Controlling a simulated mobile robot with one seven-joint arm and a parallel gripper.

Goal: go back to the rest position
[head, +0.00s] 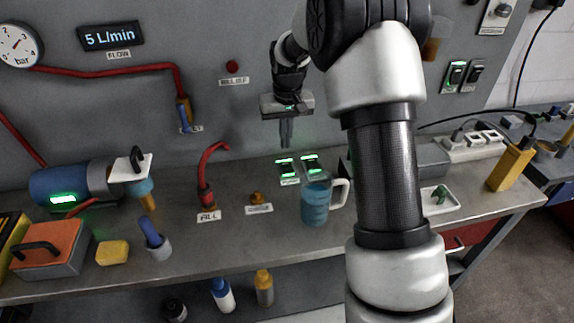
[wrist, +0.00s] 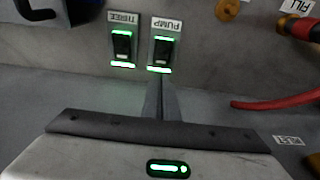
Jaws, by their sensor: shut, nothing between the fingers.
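My gripper (head: 286,133) is shut and empty in the head view. It hangs in the air in front of the grey back panel, above two switches with green lights. In the wrist view my gripper's fingers (wrist: 160,90) are together and point toward the two switches. One is the switch labelled PUMP (wrist: 163,48); the other is the switch labelled THREE or similar (wrist: 123,46). Both show lit green bars. In the head view the two switches (head: 288,170) sit on the bench behind the blue-filled jug. No contact between the fingers and the switches is clear.
A jug with blue liquid (head: 316,203) stands below my gripper. A red lever or hose (head: 205,180) rises from the bench to the left. A blue motor (head: 70,184), an orange-lidded box (head: 50,247) and a yellow sponge (head: 112,252) stand farther left. A white tray (head: 450,207) lies right.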

